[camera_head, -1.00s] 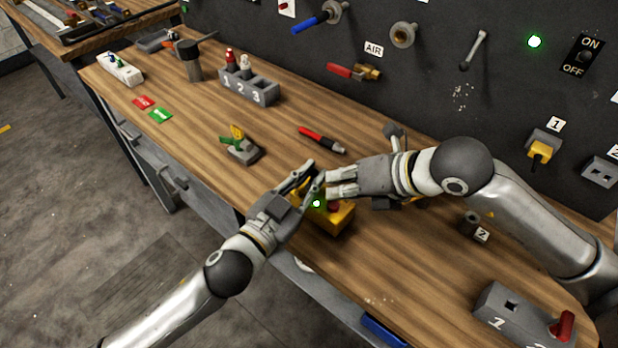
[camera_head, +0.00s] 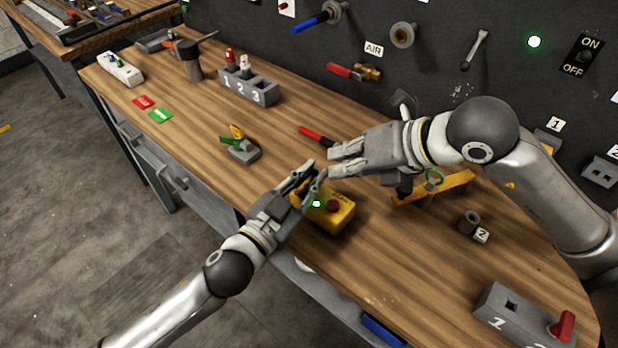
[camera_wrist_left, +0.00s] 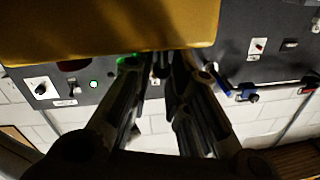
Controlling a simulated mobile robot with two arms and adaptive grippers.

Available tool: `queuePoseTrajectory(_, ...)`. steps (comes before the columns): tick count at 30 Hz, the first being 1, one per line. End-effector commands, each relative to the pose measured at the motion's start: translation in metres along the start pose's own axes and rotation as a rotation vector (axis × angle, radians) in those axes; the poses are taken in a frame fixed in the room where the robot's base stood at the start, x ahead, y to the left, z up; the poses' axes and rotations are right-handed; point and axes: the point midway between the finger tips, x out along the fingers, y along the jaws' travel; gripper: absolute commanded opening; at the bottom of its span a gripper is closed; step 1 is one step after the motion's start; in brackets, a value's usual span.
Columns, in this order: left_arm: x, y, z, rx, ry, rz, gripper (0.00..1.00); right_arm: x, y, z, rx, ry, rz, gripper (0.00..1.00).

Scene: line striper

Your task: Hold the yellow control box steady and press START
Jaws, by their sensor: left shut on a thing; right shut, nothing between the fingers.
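The yellow control box (camera_head: 337,218) sits on the wooden bench near its front edge. A red button (camera_head: 333,206) and a lit green light (camera_head: 316,203) show on its top. My left gripper (camera_head: 308,178) is shut on the box at its left end; its fingers hide part of that end. In the left wrist view the yellow box (camera_wrist_left: 110,30) fills the top, against the left fingers (camera_wrist_left: 160,70). My right gripper (camera_head: 332,163) is shut and empty, above and behind the box, apart from it and close to the left fingertips.
A red-and-black pen-like tool (camera_head: 316,137) lies behind the grippers. A yellow bar-shaped item (camera_head: 435,188) lies under my right arm. A small stand with a green and yellow piece (camera_head: 240,148) is at left. A grey numbered block (camera_head: 250,86) stands farther back.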

Motion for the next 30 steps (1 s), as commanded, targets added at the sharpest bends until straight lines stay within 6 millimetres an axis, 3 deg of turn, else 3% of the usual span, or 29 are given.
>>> queuePoseTrajectory(1, -0.0011, 0.002, 0.0074, 0.004, -0.015, 0.002, 0.0, -0.0007, 0.0005, 0.0003, 0.0, 0.0, 0.0, 0.0)
queuePoseTrajectory(11, -0.0011, 0.002, 0.0074, 0.004, -0.015, 0.002, 0.0, -0.0009, 0.0007, 0.0004, 0.0, 0.0, 0.0, 0.0)
queuePoseTrajectory(12, -0.0011, 0.0019, 0.0073, 0.004, -0.015, 0.002, 0.21, -0.0009, 0.0007, 0.0004, 0.0, 0.0, 0.0, 0.0)
queuePoseTrajectory(17, -0.0008, 0.0016, 0.0056, 0.002, -0.012, 0.002, 0.41, -0.0009, 0.0007, 0.0005, -0.001, 0.0, 0.0, 0.0)
queuePoseTrajectory(30, -0.0003, 0.0012, 0.0024, -0.001, -0.005, 0.002, 0.41, -0.001, 0.0007, 0.0006, -0.001, 0.0, 0.0, 0.0)
